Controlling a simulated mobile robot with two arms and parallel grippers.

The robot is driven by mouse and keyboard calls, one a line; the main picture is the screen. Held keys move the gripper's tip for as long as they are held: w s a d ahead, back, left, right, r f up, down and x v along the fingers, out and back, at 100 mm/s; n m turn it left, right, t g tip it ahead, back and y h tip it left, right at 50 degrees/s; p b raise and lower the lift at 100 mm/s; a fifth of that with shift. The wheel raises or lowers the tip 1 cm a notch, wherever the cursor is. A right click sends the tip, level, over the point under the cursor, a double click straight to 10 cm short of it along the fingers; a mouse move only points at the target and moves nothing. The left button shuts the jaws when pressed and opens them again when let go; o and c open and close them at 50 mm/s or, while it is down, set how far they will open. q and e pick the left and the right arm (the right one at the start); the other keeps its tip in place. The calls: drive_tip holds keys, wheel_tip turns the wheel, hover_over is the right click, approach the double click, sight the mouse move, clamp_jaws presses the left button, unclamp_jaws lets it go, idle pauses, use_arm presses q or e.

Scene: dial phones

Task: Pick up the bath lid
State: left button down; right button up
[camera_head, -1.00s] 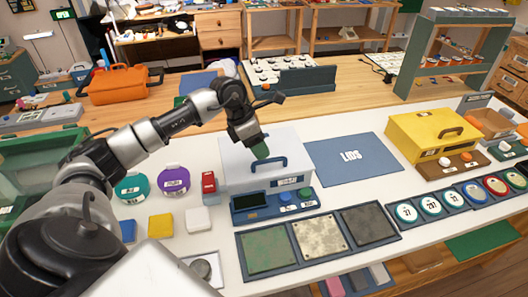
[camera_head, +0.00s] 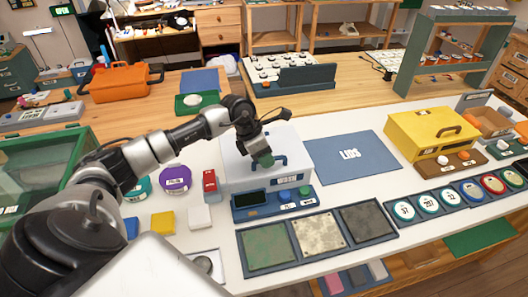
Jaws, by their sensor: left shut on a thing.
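The bath is a white box (camera_head: 237,177) in the middle of the white table, with a blue control panel (camera_head: 272,202) along its front. Its white lid (camera_head: 235,150) has a dark blue handle (camera_head: 283,161). My left gripper (camera_head: 266,161) is over the lid, shut on the handle, and hides the left part of it. The lid appears to sit on the bath. My right gripper is not in view.
A blue mat marked LIDS (camera_head: 352,158) lies bare to the right of the bath. A yellow box (camera_head: 425,138) stands farther right. Three sample plates (camera_head: 317,236) lie in front. A red block (camera_head: 209,182) and purple disc (camera_head: 174,179) are to the left.

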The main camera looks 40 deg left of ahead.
use_arm(q)
drive_tip(key=shift+r, duration=0.2)
drive_tip(key=shift+r, duration=0.25)
drive_tip(key=v, duration=0.1)
drive_tip(key=b+v, duration=0.1)
drive_tip(key=v, duration=0.1)
drive_tip(key=shift+w+d+r+b, duration=0.1)
drive_tip(key=shift+d+r+b, duration=0.1)
drive_tip(key=shift+r+b, duration=0.2)
drive_tip(key=s+a+r+b, duration=0.3)
drive_tip(key=s+a+r, duration=0.3)
drive_tip(key=s+a, duration=0.1)
drive_tip(key=shift+a+r, duration=0.25)
drive_tip(key=shift+a, duration=0.35)
